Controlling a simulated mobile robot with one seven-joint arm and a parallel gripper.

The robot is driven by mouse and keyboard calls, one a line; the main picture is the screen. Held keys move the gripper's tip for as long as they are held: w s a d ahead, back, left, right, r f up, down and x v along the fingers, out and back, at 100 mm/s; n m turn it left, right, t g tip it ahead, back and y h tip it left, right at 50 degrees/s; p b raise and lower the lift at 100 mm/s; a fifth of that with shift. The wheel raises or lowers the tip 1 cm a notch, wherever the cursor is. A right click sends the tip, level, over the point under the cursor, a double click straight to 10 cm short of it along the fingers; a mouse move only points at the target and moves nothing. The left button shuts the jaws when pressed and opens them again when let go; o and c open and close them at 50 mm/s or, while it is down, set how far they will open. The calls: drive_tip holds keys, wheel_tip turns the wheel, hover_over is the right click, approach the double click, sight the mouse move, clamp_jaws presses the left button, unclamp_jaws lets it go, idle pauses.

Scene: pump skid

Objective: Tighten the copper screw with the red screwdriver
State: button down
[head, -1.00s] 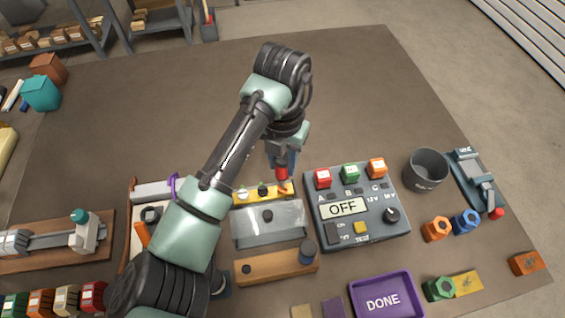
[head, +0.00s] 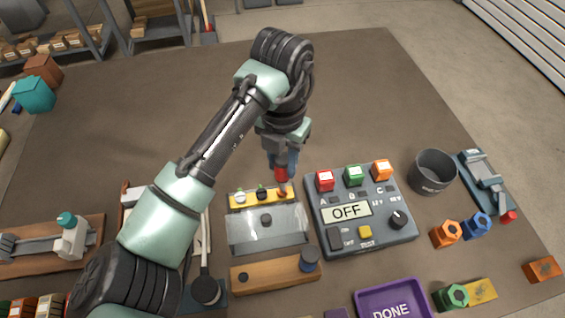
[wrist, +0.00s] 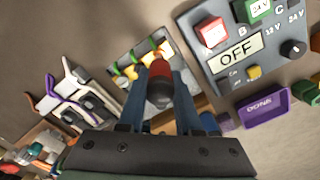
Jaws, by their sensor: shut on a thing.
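My gripper (head: 281,160) is shut on the red screwdriver (head: 282,174) and holds it upright, pointing down. The screwdriver is over the right end of the yellow strip (head: 250,202), where the copper screw (head: 284,191) is. I cannot tell whether the tip touches the screw. A pale screw (head: 240,196) and a dark screw (head: 262,191) stand to its left on the same strip. In the wrist view, the red and dark screwdriver handle (wrist: 160,85) sits between both fingers and hides its own tip.
A grey control box (head: 360,240) reading OFF stands close to the right of the strip. A clear-topped plate (head: 266,230) and a wooden block (head: 276,275) lie in front. A purple DONE tray (head: 392,290) and a dark cup (head: 432,172) are further right. The table behind is clear.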

drive_tip(key=shift+w+m+b, duration=0.15)
drive_tip(key=shift+m+b, duration=0.15)
drive_tip(key=shift+b, duration=1)
drive_tip(key=shift+m+b, duration=0.3)
drive_tip(key=shift+b, duration=1.35)
drive_tip(key=shift+s+r, duration=0.1)
drive_tip(key=shift+s, duration=0.1)
drive_tip(key=shift+r+p, duration=2.1)
drive_tip(key=shift+r, duration=0.3)
drive_tip(key=shift+f, duration=0.1)
drive_tip(key=shift+f+b, duration=1.5)
drive_tip(key=shift+f, duration=0.15)
drive_tip(key=shift+f+b, duration=0.65)
drive_tip(key=shift+f, duration=0.15)
drive_tip(key=shift+r, duration=0.15)
